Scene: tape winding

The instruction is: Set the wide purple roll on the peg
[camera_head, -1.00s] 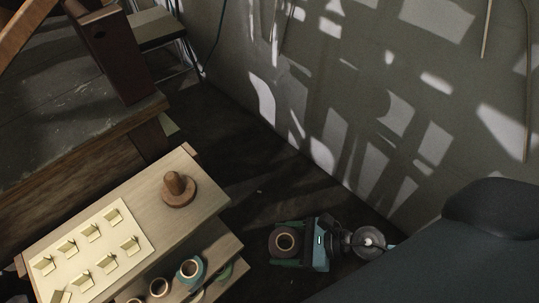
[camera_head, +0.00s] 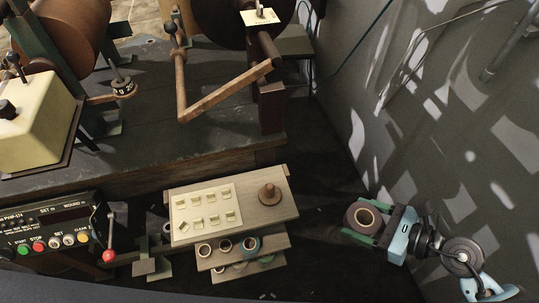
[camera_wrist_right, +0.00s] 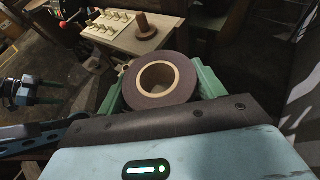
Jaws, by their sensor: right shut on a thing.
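The dark purple wide roll (camera_head: 354,221) is held in my right gripper (camera_head: 366,219), right of the wooden stand in the head view. In the right wrist view the roll (camera_wrist_right: 188,90) lies between the green fingers, its pale core facing up, with the hole open. The brown wooden peg (camera_head: 269,191) stands upright on a round base at the right end of the stand's top. It is bare and also shows in the right wrist view (camera_wrist_right: 143,22), beyond the roll. The roll is apart from the peg. My left gripper is not seen in the head view.
The light wooden stand (camera_head: 281,216) carries a cream board (camera_head: 180,230) with several small holders. Several other rolls (camera_head: 249,244) sit on its lower shelves. A workbench (camera_head: 150,155) with a winding machine stands behind. A wall (camera_head: 440,150) rises at the right; dark floor lies between.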

